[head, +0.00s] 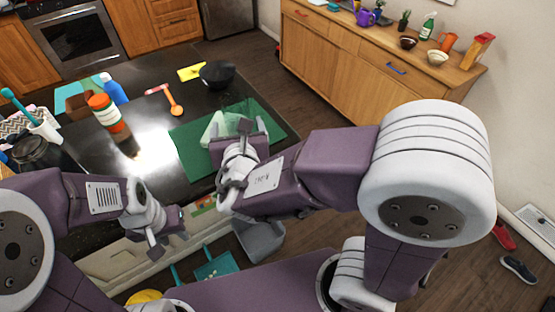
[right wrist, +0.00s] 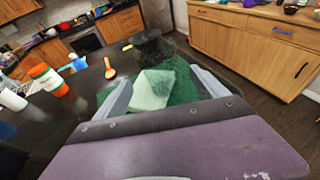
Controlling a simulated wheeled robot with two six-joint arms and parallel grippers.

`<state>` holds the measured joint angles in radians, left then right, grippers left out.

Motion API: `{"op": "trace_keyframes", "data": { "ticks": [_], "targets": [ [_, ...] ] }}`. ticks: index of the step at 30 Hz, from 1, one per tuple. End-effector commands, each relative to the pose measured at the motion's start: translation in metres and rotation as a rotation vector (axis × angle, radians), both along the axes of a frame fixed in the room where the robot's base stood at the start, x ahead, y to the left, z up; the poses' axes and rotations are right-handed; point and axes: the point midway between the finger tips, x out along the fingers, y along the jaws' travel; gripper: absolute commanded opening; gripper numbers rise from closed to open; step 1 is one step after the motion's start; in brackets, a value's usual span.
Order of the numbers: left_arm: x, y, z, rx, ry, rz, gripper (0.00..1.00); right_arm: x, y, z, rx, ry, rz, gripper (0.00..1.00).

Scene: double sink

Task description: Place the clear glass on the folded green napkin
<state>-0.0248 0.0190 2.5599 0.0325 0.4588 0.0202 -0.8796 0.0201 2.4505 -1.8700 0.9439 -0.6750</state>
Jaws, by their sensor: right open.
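The light green folded napkin (head: 215,126) lies on a dark green mat (head: 190,150) on the black counter. It also shows in the right wrist view (right wrist: 152,90), between the fingers. A faint see-through shape, which looks like the clear glass (right wrist: 180,68), shows at the napkin's right and far side in that view. I cannot tell whether it rests on the napkin or beside it. My right gripper (head: 238,130) is open, with its fingers on either side of the napkin area. My left gripper (head: 167,236) hangs low near the counter's front edge, away from the napkin; its opening is unclear.
Behind the mat are a black bowl (head: 216,75), a yellow cloth (head: 191,72) and an orange spoon (head: 174,104). A wooden sideboard (head: 350,60) stands across the floor.

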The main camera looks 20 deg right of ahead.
Motion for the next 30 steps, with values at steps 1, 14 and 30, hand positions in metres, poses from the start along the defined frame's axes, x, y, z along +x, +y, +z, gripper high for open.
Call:
{"op": "trace_keyframes", "data": {
  "ticks": [1, 14, 30],
  "targets": [
    [0.000, 0.000, 0.000, 0.000, 0.000, 0.000, 0.36, 0.000, -0.009, -0.005, 0.019, 0.019, -0.034, 0.82],
    [0.000, 0.000, 0.000, 0.000, 0.000, 0.000, 0.36, -0.142, -0.164, -0.172, 1.335, 0.265, -1.771, 0.82],
    [0.000, 0.000, 0.000, 0.000, 0.000, 0.000, 0.36, -0.145, -0.145, -0.185, 1.959, -0.073, -2.427, 0.82]
  ]
}}
